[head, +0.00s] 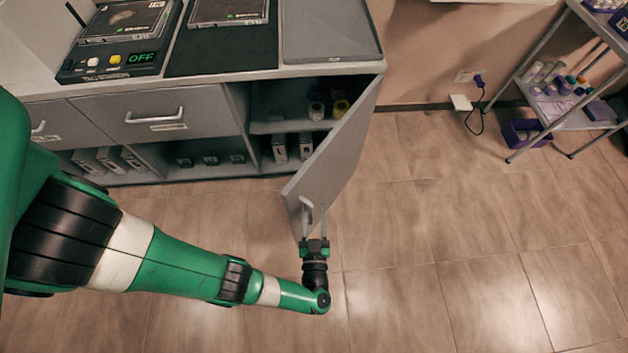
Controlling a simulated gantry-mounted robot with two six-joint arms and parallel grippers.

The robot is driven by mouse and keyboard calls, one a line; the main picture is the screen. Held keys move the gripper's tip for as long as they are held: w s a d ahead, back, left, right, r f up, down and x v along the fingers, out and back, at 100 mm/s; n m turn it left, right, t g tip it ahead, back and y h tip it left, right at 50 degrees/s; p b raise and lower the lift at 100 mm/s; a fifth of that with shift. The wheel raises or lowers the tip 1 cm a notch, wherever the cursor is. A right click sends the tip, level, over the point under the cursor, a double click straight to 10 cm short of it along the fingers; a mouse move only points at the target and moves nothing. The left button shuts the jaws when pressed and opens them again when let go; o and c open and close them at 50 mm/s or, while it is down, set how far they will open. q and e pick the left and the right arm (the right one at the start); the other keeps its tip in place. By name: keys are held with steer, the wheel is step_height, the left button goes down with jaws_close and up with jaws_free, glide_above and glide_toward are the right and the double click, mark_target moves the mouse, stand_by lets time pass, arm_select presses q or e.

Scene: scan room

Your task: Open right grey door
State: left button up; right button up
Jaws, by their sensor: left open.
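The right grey door (335,155) stands swung out from the grey cabinet, hinged at the cabinet's right end. A light vertical handle (309,213) is on it near its free edge. My left gripper (314,226) is at this handle, its fingers open with the handle close to or between them. I cannot tell whether the fingers touch the handle. Behind the door, shelves with bottles (317,111) and small boxes (280,149) show. My right gripper is not in view.
The cabinet's worktop (225,73) carries a device with an OFF display (142,58) and dark trays. A grey drawer (155,114) is left of the opening. A metal cart (553,92) stands at the right. The tiled floor (440,230) right of the door is clear.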

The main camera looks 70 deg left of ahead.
arm_select(q)
steer(key=b+v, duration=0.1)
steer(key=v, duration=1)
steer(key=shift+d, duration=0.3)
steer(key=shift+s, duration=0.1)
steer(key=shift+c, duration=0.3)
